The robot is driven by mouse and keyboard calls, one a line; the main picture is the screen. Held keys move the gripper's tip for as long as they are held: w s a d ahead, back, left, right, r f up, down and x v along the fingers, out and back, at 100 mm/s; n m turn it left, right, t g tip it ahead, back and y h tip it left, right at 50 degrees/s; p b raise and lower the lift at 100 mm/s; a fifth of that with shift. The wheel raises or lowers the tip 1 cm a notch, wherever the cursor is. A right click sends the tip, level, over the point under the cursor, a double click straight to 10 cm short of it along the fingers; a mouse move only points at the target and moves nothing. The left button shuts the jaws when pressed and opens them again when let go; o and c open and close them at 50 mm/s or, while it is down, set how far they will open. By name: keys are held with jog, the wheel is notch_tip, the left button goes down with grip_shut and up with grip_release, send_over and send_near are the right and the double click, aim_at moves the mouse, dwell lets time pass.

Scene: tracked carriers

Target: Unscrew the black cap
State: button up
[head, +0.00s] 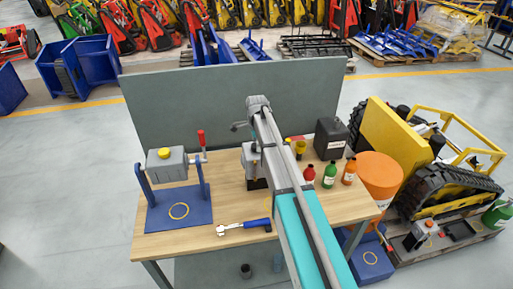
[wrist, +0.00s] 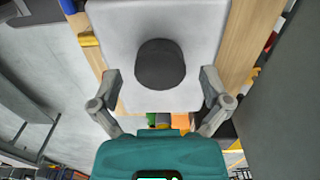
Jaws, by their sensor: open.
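The black cap (wrist: 160,65) is round and dark and sits on top of a pale grey block (wrist: 115,25) in the wrist view. My gripper (wrist: 161,77) is open, with one grey finger on the left of the cap and one on the right. Gaps show between the cap and both fingertips, and it holds nothing. In the head view, my arm reaches over the table to a grey unit (head: 253,158) on a dark stand. The cap cannot be made out there; my arm covers much of that area.
On the wooden table (head: 180,242) are a yellow-capped grey unit on a blue stand (head: 160,212), a blue-handled wrench (head: 243,227), a red bottle (head: 309,176), a green bottle (head: 329,175), an orange bottle (head: 349,172) and a black canister (head: 331,137). A grey panel (head: 180,105) stands behind.

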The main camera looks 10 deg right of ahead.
jog(key=shift+c, duration=0.3)
jog(key=c, duration=0.9)
jog(key=shift+s+r, duration=0.1)
jog(key=shift+s, duration=0.1)
jog(key=c, duration=0.3)
jog(key=shift+n, duration=0.3)
jog(key=n, duration=0.3)
jog(key=shift+s, duration=0.1)
jog(key=n, duration=0.3)
jog(key=shift+n, duration=1.6)
